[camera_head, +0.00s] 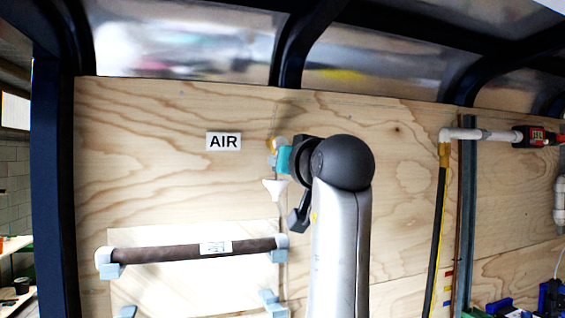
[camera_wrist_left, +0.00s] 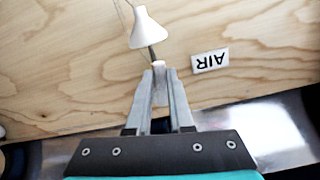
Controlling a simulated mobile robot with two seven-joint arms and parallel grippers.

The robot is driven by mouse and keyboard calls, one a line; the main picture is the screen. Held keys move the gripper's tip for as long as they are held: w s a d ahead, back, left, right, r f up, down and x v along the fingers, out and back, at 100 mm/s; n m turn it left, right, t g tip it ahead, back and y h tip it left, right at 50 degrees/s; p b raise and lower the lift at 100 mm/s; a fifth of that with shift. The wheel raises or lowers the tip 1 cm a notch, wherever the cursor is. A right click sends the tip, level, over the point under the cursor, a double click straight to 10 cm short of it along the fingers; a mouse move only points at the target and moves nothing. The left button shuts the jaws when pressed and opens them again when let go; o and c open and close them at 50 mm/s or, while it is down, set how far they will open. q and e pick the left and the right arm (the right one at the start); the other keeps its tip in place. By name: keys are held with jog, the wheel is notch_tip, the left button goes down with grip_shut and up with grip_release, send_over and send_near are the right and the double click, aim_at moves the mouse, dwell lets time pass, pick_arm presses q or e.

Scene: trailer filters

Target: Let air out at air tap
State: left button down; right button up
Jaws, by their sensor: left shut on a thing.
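The white AIR sign (camera_head: 223,141) is on the plywood wall, left of my left gripper (camera_head: 272,147); it shows upside down in the wrist view (camera_wrist_left: 210,61). A white funnel-shaped piece (camera_head: 274,188) hangs just below the gripper and also shows beyond the fingertips in the wrist view (camera_wrist_left: 148,32). In the wrist view my left gripper (camera_wrist_left: 159,72) has its fingers close together on a small pale part of the air tap (camera_wrist_left: 159,66), by the funnel's thin grey stem. The fingers hide most of the tap. My right gripper is not in view.
A brown tube (camera_head: 170,251) with a white label is held in pale blue brackets below the sign. A white pipe (camera_head: 485,134) with a red device and a black-and-yellow vertical hose (camera_head: 435,240) are at the right. The plywood around the sign is clear.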

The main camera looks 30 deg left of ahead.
pick_arm(q)
jog(key=shift+s+a+r+m, duration=0.1)
jog(key=shift+m, duration=0.2)
jog(key=shift+s+a+r+m+p, duration=0.35)
jog(key=shift+r+m+p, duration=0.15)
jog(key=shift+m, duration=2.05)
jog(key=shift+s+a+r+m+p, duration=0.25)
jog(key=shift+r+m+p, duration=0.3)
jog(key=shift+m, duration=1.95)
jog(key=shift+s+a+r+m+p, duration=0.35)
jog(key=shift+r+m, duration=0.3)
jog(key=shift+m, duration=1.9)
jog(key=shift+d, duration=0.1)
jog(key=c, duration=0.8)
grip_release()
jog(key=shift+s, duration=0.1)
